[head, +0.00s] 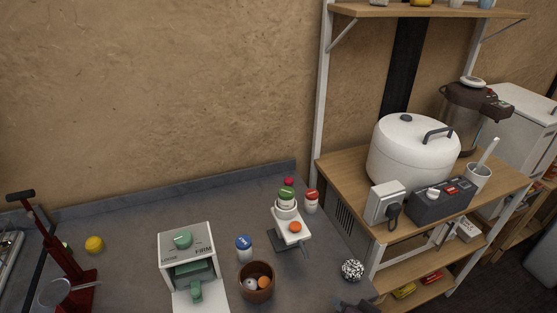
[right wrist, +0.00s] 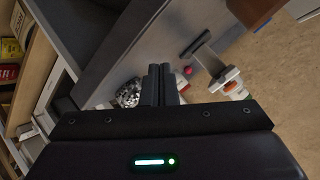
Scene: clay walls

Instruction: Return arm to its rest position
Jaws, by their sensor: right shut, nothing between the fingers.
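My right gripper (head: 356,306) just enters the bottom edge of the head view, over the right front part of the grey counter (head: 130,225). In the right wrist view its two dark fingers (right wrist: 161,84) lie side by side, shut and empty. A black-and-white speckled ball (head: 352,270) sits on the counter just beyond the gripper; it also shows beside the fingers in the right wrist view (right wrist: 129,93). My left gripper is not in view.
A wooden shelf (head: 345,163) with a white cooker (head: 412,150) rises at right. A red press (head: 62,260) stands left.

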